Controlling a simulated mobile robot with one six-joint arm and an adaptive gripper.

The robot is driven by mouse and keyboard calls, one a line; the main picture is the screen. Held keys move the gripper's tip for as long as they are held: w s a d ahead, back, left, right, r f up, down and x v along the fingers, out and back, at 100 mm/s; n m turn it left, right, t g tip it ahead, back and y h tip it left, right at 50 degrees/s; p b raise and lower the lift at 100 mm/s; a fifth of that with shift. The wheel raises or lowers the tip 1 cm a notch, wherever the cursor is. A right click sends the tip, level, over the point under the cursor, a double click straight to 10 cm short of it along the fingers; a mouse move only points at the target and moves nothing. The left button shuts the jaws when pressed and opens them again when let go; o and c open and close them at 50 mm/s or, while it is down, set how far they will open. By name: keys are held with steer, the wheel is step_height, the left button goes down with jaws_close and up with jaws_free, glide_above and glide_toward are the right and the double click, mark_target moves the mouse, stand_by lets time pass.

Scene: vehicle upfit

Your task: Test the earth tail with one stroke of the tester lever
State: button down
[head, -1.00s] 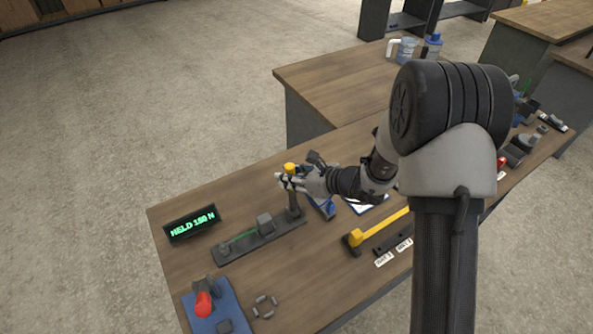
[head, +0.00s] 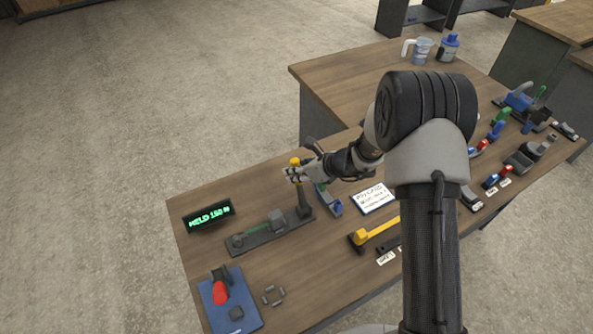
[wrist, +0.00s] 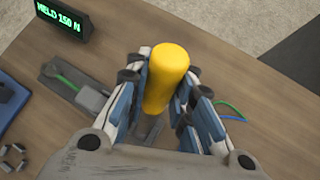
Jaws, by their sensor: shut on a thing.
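The pull tester (head: 262,235) is a dark rail on the bench with a grey block and a green wire, the earth tail (head: 251,231), stretched along it. Its upright lever has a yellow handle (wrist: 167,78) at the top. My gripper (head: 296,174) is shut on that handle, with a finger on each side in the wrist view (wrist: 166,95). The display (head: 209,216) at the left end of the bench reads "HELD 150 N" in green. The wire's far end clamp is too small to make out.
A blue mat (head: 248,305) with a red-handled tool and a grey ring-like part (head: 273,295) lie at the front. A yellow-handled tool (head: 376,231), a printed card (head: 374,198) and several small parts fill the right side. Bare wood surrounds the display.

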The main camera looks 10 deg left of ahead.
steer(key=c, duration=1.4)
jaws_free()
steer(key=shift+o, duration=0.2)
steer(key=shift+w, duration=0.1)
steer(key=v, duration=1.2)
steer(key=shift+w, duration=0.1)
